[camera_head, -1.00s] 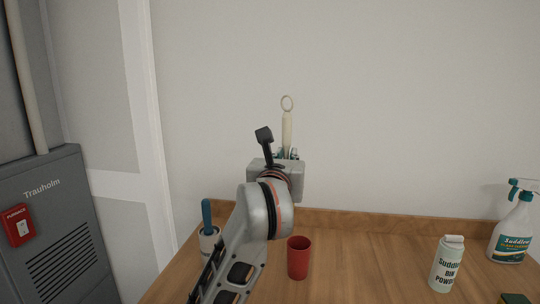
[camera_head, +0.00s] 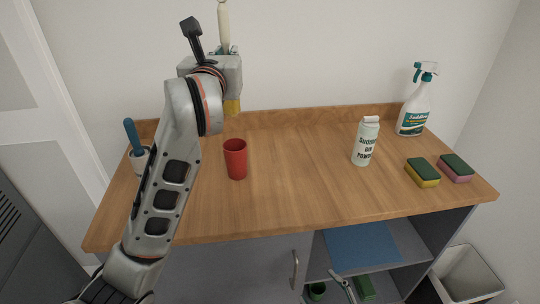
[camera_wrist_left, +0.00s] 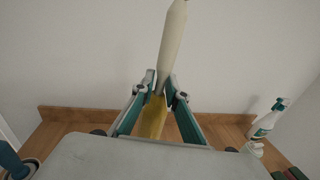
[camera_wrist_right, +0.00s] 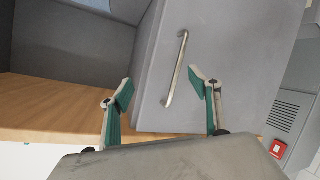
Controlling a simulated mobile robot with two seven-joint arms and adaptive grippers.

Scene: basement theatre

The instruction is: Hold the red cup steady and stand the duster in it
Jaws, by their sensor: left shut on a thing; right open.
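The red cup (camera_head: 236,160) stands upright and uncovered on the wooden counter, left of its middle. The duster has a cream handle (camera_wrist_left: 173,40) and a yellow head (camera_wrist_left: 152,118). My left gripper (camera_wrist_left: 160,92) is shut on the duster and holds it upright above the back of the counter, handle up. In the head view, the yellow head (camera_head: 232,106) shows below the gripper, behind and above the cup. My right gripper (camera_wrist_right: 163,88) is open and empty in front of the grey cabinet door, below the counter top. The cup is not seen in either wrist view.
A white holder with a blue-handled tool (camera_head: 132,135) stands left of my left arm. A powder can (camera_head: 367,142), a spray bottle (camera_head: 413,105) and two sponges (camera_head: 422,172) stand at the right. The cabinet handle (camera_wrist_right: 175,70) juts out near my right gripper. The counter's middle is clear.

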